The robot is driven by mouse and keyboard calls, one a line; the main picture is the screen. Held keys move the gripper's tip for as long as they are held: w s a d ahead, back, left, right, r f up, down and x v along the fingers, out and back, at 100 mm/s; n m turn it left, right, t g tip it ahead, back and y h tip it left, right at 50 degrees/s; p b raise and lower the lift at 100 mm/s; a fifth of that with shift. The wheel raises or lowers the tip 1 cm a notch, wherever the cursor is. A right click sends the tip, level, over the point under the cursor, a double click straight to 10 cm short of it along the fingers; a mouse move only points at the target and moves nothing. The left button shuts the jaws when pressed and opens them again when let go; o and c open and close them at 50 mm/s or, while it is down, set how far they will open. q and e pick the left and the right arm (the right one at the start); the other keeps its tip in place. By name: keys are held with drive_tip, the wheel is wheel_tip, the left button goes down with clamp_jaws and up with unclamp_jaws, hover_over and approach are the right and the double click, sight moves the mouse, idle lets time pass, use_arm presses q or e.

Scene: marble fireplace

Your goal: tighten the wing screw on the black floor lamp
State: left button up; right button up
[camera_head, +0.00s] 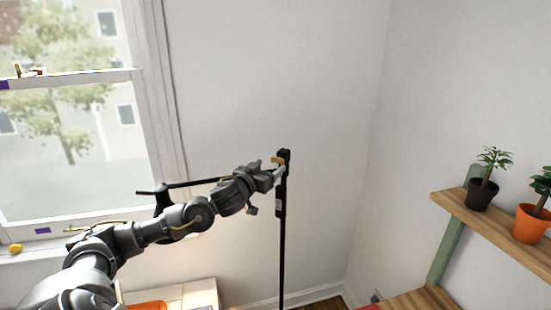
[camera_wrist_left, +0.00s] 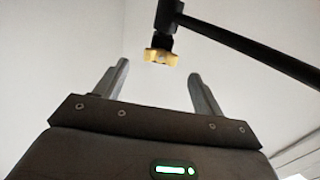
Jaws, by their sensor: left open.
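The black floor lamp (camera_head: 282,240) stands upright in front of the wall in the head view. Its dark arm runs left from near the pole top to a small black head (camera_head: 155,196). The yellow wing screw (camera_head: 277,160) is at the top of the pole. In the left wrist view the wing screw (camera_wrist_left: 161,56) shows beyond the fingertips, below a black joint. My left gripper (camera_head: 279,174) is open, close beside the pole top just below the screw. Its two fingers (camera_wrist_left: 158,78) are apart with nothing between them. My right gripper is not in view.
A window (camera_head: 75,150) is at the left. A wooden shelf (camera_head: 500,232) at the right holds a black pot plant (camera_head: 482,194) and an orange pot plant (camera_head: 530,223). The wall space around the lamp top is clear.

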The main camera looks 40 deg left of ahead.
sight(276, 161)
use_arm(q)
drive_tip(key=w, duration=0.1)
drive_tip(key=w+p, duration=0.1)
drive_tip(key=w, duration=0.1)
drive_tip(key=w+a, duration=0.1)
drive_tip(key=w, duration=0.1)
drive_tip(key=shift+p, duration=0.3)
drive_tip(key=c, duration=1)
